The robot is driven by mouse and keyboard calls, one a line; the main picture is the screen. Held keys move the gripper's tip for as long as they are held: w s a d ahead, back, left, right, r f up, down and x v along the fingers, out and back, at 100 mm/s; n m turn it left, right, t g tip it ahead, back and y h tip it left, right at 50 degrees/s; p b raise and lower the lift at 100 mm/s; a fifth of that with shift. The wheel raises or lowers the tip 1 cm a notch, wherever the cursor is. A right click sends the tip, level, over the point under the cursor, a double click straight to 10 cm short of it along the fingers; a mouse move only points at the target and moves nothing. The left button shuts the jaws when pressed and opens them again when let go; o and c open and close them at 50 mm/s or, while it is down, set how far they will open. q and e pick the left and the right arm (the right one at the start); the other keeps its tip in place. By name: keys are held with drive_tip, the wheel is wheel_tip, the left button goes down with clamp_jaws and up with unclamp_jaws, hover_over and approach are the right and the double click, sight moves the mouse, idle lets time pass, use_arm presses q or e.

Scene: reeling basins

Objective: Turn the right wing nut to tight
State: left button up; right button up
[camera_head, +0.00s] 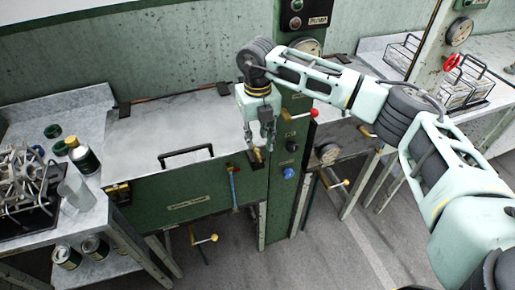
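My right gripper (260,143) points down at the front right corner of the green basin (185,196), which has a closed grey lid (175,125). The right wing nut (257,156), small and brass-coloured, shows just below its fingertips. The fingers partly cover it, and I cannot tell whether they touch or grip it. The left wing nut (118,188) sits on a brass-coloured clamp at the basin's front left corner. My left gripper is not in view.
A green post (289,185) with knobs and a red-tipped lever (313,113) stands just right of the gripper. A black handle (186,154) rises from the lid. The left table (88,118) holds a bottle (82,156), a clear beaker (76,188) and a metal rack.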

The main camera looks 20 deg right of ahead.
sight(257, 152)
drive_tip(key=shift+f+p, duration=0.7)
drive_tip(key=shift+f, duration=2.05)
clamp_jaws()
